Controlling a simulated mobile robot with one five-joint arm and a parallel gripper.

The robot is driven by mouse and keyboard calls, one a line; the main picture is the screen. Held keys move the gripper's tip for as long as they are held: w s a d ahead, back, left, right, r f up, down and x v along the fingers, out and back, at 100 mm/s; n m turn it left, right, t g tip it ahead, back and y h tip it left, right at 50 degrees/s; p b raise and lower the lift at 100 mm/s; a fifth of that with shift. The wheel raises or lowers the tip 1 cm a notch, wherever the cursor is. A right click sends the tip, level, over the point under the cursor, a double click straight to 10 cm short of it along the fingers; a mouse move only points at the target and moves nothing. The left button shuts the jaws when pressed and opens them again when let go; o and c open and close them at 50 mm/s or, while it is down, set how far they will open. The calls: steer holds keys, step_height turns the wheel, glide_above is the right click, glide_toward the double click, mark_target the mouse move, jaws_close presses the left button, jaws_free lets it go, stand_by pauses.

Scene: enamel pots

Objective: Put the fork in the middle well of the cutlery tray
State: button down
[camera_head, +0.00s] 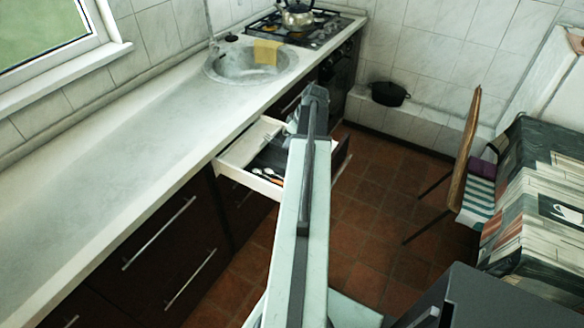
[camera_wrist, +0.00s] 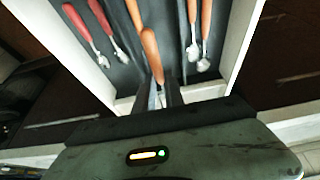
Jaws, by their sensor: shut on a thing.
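My gripper (camera_wrist: 166,92) shows at the lower middle of the wrist view. It is shut on the fork (camera_wrist: 152,52), whose orange handle points up and away from the fingers. The fork's head is hidden or too unclear between the fingers. The dark cutlery tray (camera_wrist: 122,73) lies beneath, inside the open drawer. I cannot tell whether the fork touches the tray floor. In the head view my arm hides the gripper and part of the tray.
Red-handled cutlery (camera_wrist: 82,28) lies at the left of the tray, and orange-handled pieces (camera_wrist: 205,25) lie at the right. The white drawer (camera_head: 242,148) stands open below the counter (camera_head: 130,130). A chair (camera_head: 466,150) and a table (camera_head: 535,205) stand at the right.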

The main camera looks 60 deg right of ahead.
step_height(320, 180, down, 10)
steer(key=b, duration=0.9)
steer(key=shift+r, duration=0.25)
steer(key=c, duration=1.4)
jaws_free()
steer(key=shift+c, duration=0.2)
steer(key=shift+r, duration=0.1)
steer(key=p+v, duration=1.1)
steer(key=v, duration=0.1)
steer(key=shift+p, duration=0.3)
